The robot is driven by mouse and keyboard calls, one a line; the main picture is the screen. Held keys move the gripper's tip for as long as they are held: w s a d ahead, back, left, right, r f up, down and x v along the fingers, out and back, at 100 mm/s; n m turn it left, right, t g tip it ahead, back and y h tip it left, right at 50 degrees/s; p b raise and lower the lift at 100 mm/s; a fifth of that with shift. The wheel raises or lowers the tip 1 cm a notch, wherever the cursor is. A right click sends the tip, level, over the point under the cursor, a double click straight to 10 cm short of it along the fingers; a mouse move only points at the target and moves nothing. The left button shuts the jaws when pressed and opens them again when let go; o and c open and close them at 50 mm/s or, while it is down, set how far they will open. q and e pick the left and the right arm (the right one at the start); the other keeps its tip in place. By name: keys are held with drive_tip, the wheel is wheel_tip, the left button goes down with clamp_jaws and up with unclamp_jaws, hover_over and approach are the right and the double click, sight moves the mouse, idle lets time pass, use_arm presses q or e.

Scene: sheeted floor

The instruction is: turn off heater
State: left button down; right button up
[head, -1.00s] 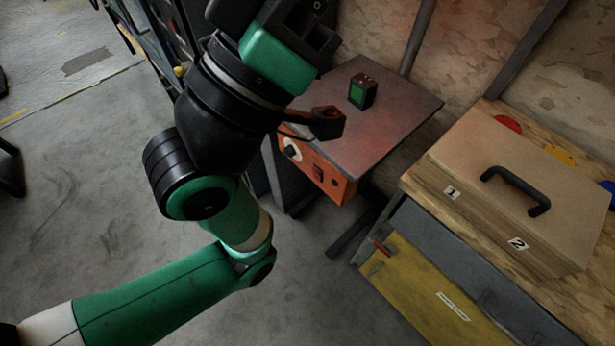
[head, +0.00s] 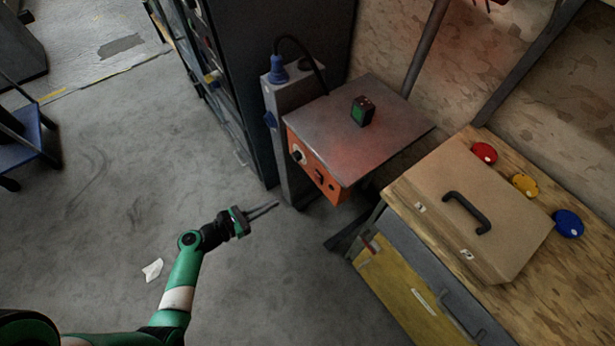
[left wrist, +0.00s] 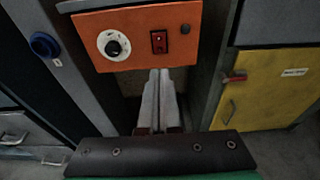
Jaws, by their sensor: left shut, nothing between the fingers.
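The heater (head: 375,133) is a box with a flat grey metal top and an orange front panel. In the left wrist view the orange panel (left wrist: 150,20) carries a knob (left wrist: 113,45) on a white dial and a red rocker switch (left wrist: 158,42). The switch shows red; I cannot tell which way it is tipped. The knob and switch also show small in the head view. My left gripper (head: 276,206) is shut and empty, in front of the panel and lower than it. In the left wrist view its fingertips (left wrist: 160,72) appear just below the switch. My right gripper is out of view.
A small dark box with a green face (head: 362,111) stands on the heater's top. A grey post with a blue plug (head: 278,72) stands left of it. At right, a wooden bench holds a brown case (head: 470,200) and red, yellow and blue discs. Open floor lies left.

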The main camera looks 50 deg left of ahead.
use_arm(q)
drive_tip(key=shift+w, duration=0.1)
drive_tip(key=b, duration=1)
approach(316, 177)
drive_tip(key=x, duration=0.6)
drive_tip(key=shift+f, duration=0.2)
drive_tip(key=shift+w+d+r, duration=0.1)
drive_tip(key=shift+w+r, duration=0.05)
drive_tip(key=shift+w, duration=0.1)
